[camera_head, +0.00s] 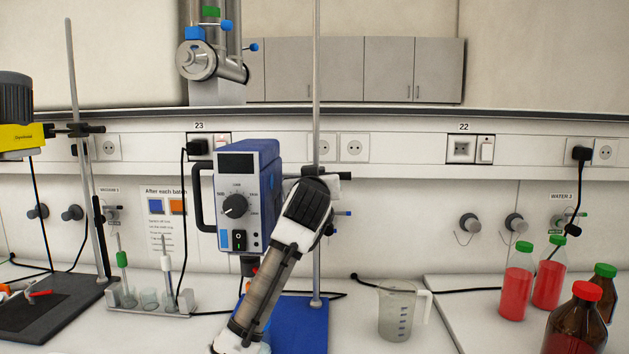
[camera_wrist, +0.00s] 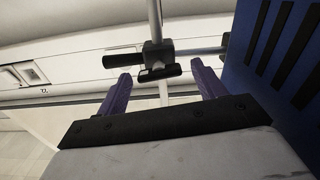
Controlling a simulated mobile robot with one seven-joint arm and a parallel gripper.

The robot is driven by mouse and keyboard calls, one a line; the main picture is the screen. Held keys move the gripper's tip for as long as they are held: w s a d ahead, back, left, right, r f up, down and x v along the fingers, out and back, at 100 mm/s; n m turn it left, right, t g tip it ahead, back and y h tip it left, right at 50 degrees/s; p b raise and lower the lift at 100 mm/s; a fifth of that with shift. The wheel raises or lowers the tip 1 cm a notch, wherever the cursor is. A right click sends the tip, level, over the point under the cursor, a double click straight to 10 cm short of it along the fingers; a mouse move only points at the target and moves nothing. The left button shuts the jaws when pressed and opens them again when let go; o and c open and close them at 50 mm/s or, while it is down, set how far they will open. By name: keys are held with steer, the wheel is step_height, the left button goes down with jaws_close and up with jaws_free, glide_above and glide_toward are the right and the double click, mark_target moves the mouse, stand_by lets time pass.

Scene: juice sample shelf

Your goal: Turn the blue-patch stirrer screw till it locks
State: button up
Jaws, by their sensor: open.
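The blue stirrer (camera_head: 256,175) hangs on an upright metal rod (camera_head: 317,90) over a blue base plate (camera_head: 311,335). It bears a light-blue patch (camera_head: 223,240) low on its front. In the wrist view the stirrer's blue slotted side (camera_wrist: 275,55) is close on the right. A dark clamp (camera_wrist: 155,55) with a black screw head (camera_wrist: 160,73) grips the rod. My gripper (camera_wrist: 160,70) is open, its two purple fingers pointing towards the clamp with the screw head between their tips in the picture. Contact cannot be told. In the head view my arm hides the fingers and most of the clamp.
A clear beaker (camera_head: 398,312) stands right of the blue base. Red bottles (camera_head: 515,285) and brown bottles (camera_head: 577,320) stand farther right. A small rack (camera_head: 150,307) with glassware is at left. A yellow stirrer (camera_head: 20,136) is at the far left. Cables run along the bench.

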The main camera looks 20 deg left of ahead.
steer(key=shift+c, duration=0.3)
steer(key=c, duration=0.9)
steer(key=shift+d+m, duration=0.1)
steer(key=shift+m, duration=0.6)
steer(key=shift+c, duration=0.2)
steer(key=o, duration=1)
